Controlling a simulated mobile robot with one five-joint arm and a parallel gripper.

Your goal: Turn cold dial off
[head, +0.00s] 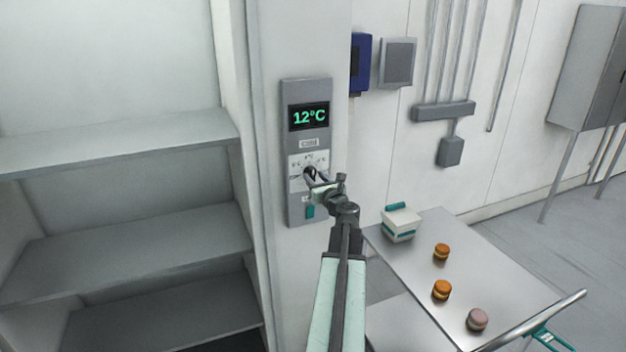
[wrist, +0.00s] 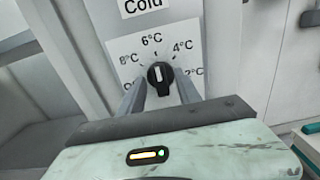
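The cold dial (wrist: 160,79) is a round black knob with a white pointer line. It sits on a white scale plate (wrist: 125,48) marked 2°C, 4°C, 6°C and 8°C, under a "Cold" label. The pointer stands about upright, toward 6°C. The "Off" mark at lower left is partly hidden by a finger. My gripper (wrist: 160,94) has its two fingers apart, one on each side of the dial; I cannot tell whether they touch it. In the head view my gripper (head: 314,180) is at the grey control panel (head: 307,90) and partly covers the dial.
A green display (head: 309,116) above the dial reads 12°C. Empty grey shelves (head: 120,240) stand at left. At right a metal trolley (head: 470,265) holds a white box (head: 401,224) and several macarons. A blue box (head: 360,62) hangs on the wall.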

